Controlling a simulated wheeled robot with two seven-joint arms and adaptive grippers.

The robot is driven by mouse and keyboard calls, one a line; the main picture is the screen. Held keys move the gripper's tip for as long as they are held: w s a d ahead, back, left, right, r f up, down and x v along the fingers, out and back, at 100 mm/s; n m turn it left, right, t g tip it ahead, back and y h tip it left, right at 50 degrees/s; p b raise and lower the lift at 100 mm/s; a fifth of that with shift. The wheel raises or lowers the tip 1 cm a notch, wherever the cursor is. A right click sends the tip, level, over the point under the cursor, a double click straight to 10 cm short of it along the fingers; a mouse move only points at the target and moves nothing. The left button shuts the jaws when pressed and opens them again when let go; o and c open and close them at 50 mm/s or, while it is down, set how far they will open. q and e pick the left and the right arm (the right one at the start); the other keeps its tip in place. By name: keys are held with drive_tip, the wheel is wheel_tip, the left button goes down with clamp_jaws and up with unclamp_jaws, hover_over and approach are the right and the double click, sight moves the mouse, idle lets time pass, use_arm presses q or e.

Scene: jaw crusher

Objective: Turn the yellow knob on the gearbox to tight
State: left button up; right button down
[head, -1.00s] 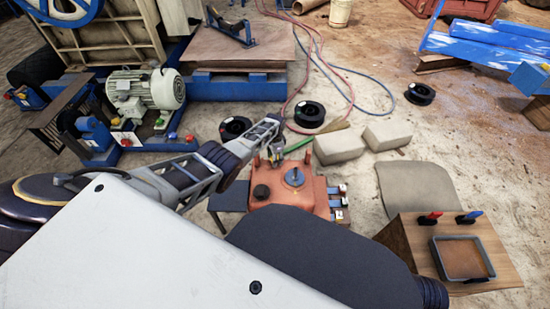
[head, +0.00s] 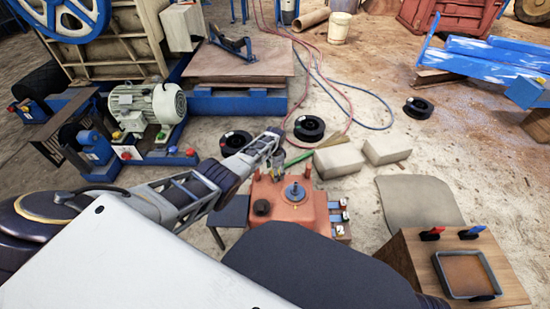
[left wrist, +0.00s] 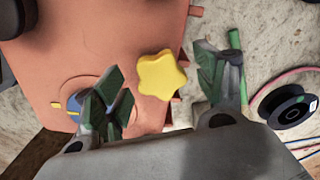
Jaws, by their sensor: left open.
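The orange gearbox (head: 291,207) sits low in the middle of the head view, with a black cap (head: 262,207) and a blue-grey round fitting (head: 295,192) on top. My left gripper (head: 278,168) is over its far side, pointing down. The yellow knob is too hidden or small to make out there. In the left wrist view the star-shaped yellow knob (left wrist: 161,75) shows between the spread green-padded fingers of my left gripper (left wrist: 160,68). The fingers appear apart from it on both sides, and the gripper holds nothing. My right gripper is not in view.
Labelled switches (head: 340,212) line the gearbox's right side. Black spools (head: 309,128) and pale blocks (head: 388,149) lie behind it. A wooden box (head: 415,250) with a tray (head: 466,274) stands at right. A motor (head: 147,103) stands at left.

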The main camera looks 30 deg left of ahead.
use_arm(q)
wheel_tip(320, 180, up, 11)
idle(1.2)
drive_tip(key=shift+s+r, duration=0.1)
drive_tip(key=shift+n, duration=0.3)
idle(0.3)
